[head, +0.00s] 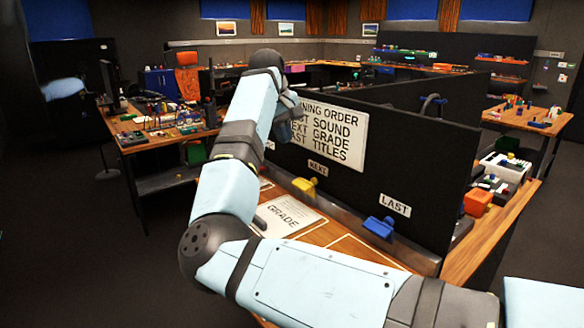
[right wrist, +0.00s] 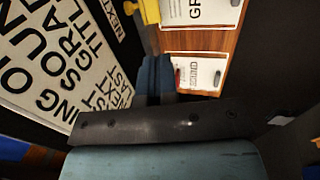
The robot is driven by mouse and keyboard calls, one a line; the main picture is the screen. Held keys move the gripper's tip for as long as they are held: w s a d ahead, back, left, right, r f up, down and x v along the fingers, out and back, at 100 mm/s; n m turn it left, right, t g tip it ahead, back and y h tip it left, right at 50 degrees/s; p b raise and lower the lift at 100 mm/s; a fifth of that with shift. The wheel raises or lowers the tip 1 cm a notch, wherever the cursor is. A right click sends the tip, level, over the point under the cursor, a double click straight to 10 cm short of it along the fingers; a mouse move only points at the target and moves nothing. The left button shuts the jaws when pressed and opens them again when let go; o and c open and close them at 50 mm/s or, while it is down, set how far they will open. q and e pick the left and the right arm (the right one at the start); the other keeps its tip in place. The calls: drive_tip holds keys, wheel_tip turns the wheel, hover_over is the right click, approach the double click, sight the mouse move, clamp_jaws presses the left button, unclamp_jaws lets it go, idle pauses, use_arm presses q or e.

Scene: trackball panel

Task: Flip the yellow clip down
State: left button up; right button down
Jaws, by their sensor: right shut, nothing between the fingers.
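The yellow clip (head: 304,186) sits at the foot of the black panel, below the NEXT label (head: 318,168). In the right wrist view the yellow clip (right wrist: 151,11) is cut off by the top edge, just beyond the fingertips. I cannot tell whether it is up or down. My right arm reaches in from the lower right, and its wrist is above and left of the clip in the head view. My right gripper's fingers (right wrist: 154,72) are shut and empty, pointing toward the clip with a visible gap. My left gripper is not in view.
A blue clip (head: 379,227) sits below the LAST label (head: 395,204). A white sign (head: 335,127) hangs on the panel (head: 426,160). A GRADE sheet (head: 289,217) lies on the wooden bench. An orange block (head: 478,202) and trays stand behind the panel.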

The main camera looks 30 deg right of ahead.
sight(297, 186)
drive_tip(key=x, duration=1.4)
drive_tip(key=shift+w+p, duration=0.15)
drive_tip(key=shift+p, duration=0.2)
drive_tip(key=shift+d, duration=0.1)
